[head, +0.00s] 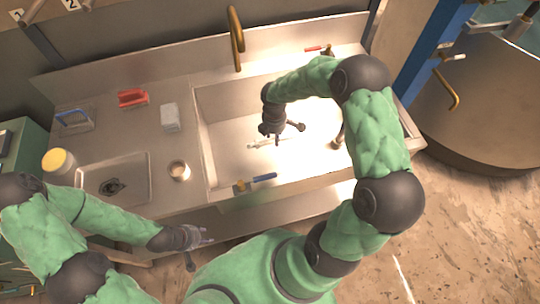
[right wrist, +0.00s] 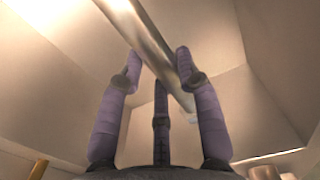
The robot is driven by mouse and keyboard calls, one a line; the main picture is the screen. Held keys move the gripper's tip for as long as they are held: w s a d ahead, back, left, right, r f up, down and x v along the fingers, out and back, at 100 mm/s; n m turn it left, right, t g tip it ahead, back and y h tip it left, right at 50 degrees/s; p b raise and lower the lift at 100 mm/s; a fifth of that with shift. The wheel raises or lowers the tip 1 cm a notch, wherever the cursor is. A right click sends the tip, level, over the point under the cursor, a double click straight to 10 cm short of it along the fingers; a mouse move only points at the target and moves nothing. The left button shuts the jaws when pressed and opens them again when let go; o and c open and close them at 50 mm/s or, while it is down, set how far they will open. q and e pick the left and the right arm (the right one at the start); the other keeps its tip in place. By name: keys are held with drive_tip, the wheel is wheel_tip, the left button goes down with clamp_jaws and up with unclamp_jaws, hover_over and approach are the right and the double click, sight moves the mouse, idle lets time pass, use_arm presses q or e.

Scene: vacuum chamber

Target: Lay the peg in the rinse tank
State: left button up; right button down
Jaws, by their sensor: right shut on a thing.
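The peg (right wrist: 152,38) is a long, smooth, silver-grey bar that runs diagonally through the right wrist view. My right gripper (right wrist: 160,72) is shut on it, with purple fingers on either side of the bar. In the head view my right gripper (head: 268,138) is inside the rinse tank (head: 228,155), a large bright steel basin, above its floor. A pale thin shape (head: 258,144) at its fingertips seems to be the peg. I cannot tell whether the peg touches the floor. My left gripper (head: 199,237) is in front of the counter, empty, with its fingers apart.
A brass tap (head: 236,40) rises behind the tank. A small sink (head: 120,170), a cup (head: 179,171), a red item (head: 132,97) and a white block (head: 170,117) are left.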

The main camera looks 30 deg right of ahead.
drive_tip(key=b, duration=1)
hover_over(274, 166)
wheel_tip(274, 166, down, 12)
drive_tip(key=shift+f+b, duration=2.25)
drive_tip(key=shift+f, duration=2.6)
drive_tip(key=shift+f, duration=0.15)
drive_tip(key=c, duration=0.9)
unclamp_jaws()
drive_tip(key=shift+o, duration=0.2)
wheel_tip(274, 166, up, 12)
drive_tip(key=p, duration=0.5)
drive_tip(key=shift+a, duration=0.2)
